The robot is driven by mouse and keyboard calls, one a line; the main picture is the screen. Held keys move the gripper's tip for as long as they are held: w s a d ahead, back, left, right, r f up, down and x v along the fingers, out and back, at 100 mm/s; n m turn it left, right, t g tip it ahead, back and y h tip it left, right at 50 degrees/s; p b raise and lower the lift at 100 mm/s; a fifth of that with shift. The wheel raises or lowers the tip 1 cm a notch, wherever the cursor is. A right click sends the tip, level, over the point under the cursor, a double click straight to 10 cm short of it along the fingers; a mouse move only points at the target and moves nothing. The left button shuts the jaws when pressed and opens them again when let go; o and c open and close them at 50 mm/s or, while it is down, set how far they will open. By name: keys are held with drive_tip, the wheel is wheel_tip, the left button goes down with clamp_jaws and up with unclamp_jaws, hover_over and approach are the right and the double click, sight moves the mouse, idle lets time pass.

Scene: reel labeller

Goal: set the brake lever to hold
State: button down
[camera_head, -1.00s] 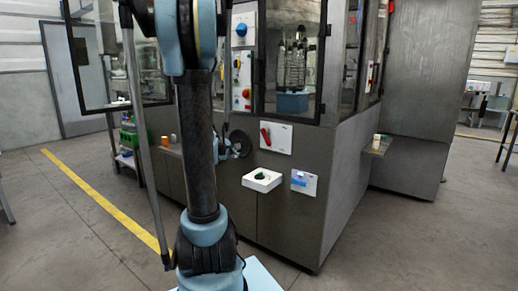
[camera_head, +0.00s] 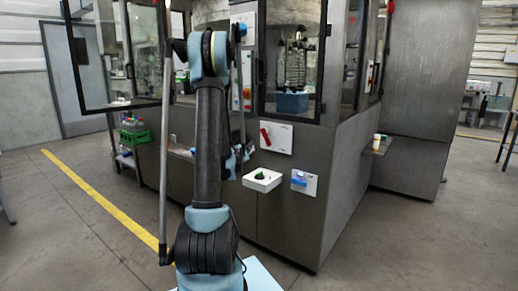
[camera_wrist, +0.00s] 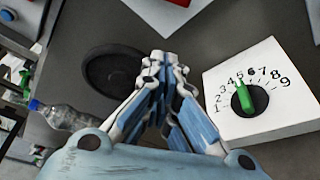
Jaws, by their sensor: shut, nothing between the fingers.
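A red lever (camera_head: 266,137) sits on a white plate (camera_head: 283,132) on the front of the grey machine. It leans with its top to the left, and its labels are too small to read. In the wrist view only the lower part of this plate (camera_wrist: 155,14) and a bit of red (camera_wrist: 179,2) show at the top edge. My gripper (camera_wrist: 164,60) is shut and empty, with its fingertips apart from the plate. It hangs before the panel, between a dark round disc (camera_wrist: 101,83) and a white dial box (camera_wrist: 258,72). In the head view my gripper (camera_head: 243,155) is left of the lever.
The dial box (camera_head: 263,180) sticks out below the lever, with a green knob (camera_wrist: 244,97) among printed numbers. A small plate with a blue part (camera_head: 302,180) is to its right. Glass doors are above.

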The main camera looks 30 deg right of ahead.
sight(267, 137)
drive_tip(key=shift+d, duration=0.1)
drive_tip(key=w+d, duration=0.3)
drive_tip(key=d, duration=0.5)
drive_tip(key=shift+d+r, duration=0.2)
drive_tip(key=shift+d, duration=0.15)
idle(0.3)
drive_tip(key=shift+a, duration=0.15)
idle(0.3)
